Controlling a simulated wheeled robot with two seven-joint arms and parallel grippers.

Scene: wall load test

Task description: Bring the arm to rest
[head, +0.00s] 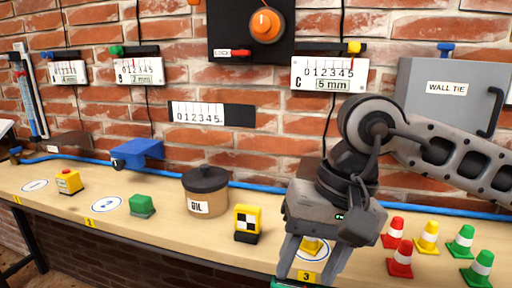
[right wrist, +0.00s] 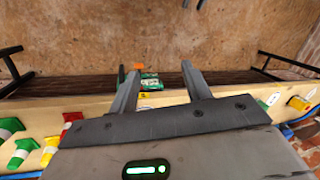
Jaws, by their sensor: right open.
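My right gripper (head: 306,268) is open in front of the bench's front edge, at the right of the head view, near the yellow label 3. Its two fingers stand apart in the right wrist view (right wrist: 160,68), with nothing held between them. A yellow block (head: 312,246) on a white circle shows behind the fingers in the head view, partly hidden. A small green item (right wrist: 150,82) shows beyond the gap between the fingers in the right wrist view; I cannot tell how far below it is. My left gripper is not in view.
The wooden bench (head: 60,207) carries a brown OIL pot (head: 207,192), a checkered yellow block (head: 247,221), a green block (head: 142,206) and several cones (head: 427,236). A grey WALL TIE box (head: 447,90) and gauges hang on the brick wall. Brown floor (right wrist: 150,30) lies open beyond the bench.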

